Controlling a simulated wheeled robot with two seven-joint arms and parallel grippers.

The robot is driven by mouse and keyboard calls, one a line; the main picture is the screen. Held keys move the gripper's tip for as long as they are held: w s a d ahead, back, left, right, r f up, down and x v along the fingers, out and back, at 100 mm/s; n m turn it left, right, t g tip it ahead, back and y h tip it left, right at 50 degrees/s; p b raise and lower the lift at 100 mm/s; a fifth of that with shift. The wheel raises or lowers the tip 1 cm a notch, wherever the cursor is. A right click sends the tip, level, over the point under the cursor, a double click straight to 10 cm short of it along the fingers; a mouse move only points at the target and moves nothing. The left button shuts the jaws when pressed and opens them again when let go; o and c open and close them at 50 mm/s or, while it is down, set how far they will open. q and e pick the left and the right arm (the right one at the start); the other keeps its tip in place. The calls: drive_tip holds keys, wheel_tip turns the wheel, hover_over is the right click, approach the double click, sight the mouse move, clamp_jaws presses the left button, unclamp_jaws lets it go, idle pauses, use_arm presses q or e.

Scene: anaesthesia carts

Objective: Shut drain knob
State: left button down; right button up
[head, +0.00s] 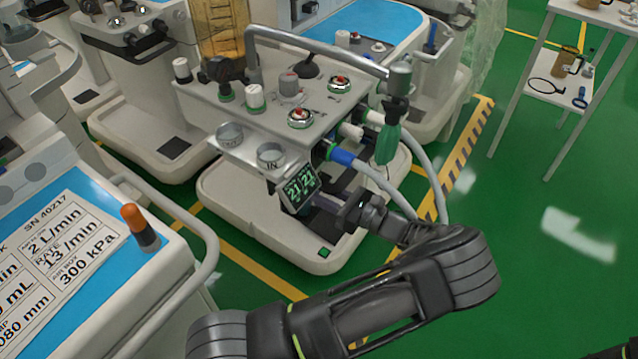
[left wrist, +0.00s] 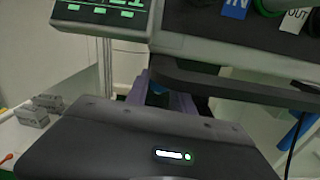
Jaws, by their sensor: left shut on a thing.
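The cart (head: 215,190) in the middle has a small dark display (head: 300,187) with green digits on its front. My left gripper (head: 345,207) is at the cart's front, just right of and below this display. It is shut on a purple part, apparently the drain knob (head: 325,202), mostly hidden by the fingers. In the left wrist view the purple part (left wrist: 178,103) shows between the dark gripper bodies, below the display (left wrist: 103,14). Its exact turn position cannot be told.
Hoses with a blue connector (head: 341,156) and a green bag (head: 387,143) hang close above and right of my left gripper. A cart with a label sheet (head: 62,250) stands at the near left. A white shelf table (head: 560,85) stands at the right. Green floor between is clear.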

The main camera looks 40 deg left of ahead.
use_arm(q)
drive_tip(key=shift+m, duration=0.6)
use_arm(e)
drive_tip(key=shift+r, duration=0.3)
use_arm(q)
drive_tip(key=c, duration=1.1)
unclamp_jaws()
drive_tip(key=d, duration=0.7)
drive_tip(key=shift+w+d+b, duration=0.2)
drive_tip(key=shift+d+b, duration=0.1)
drive_tip(key=shift+d, duration=0.1)
use_arm(e)
drive_tip(key=shift+f, duration=0.2)
use_arm(q)
drive_tip(key=shift+f, duration=0.1)
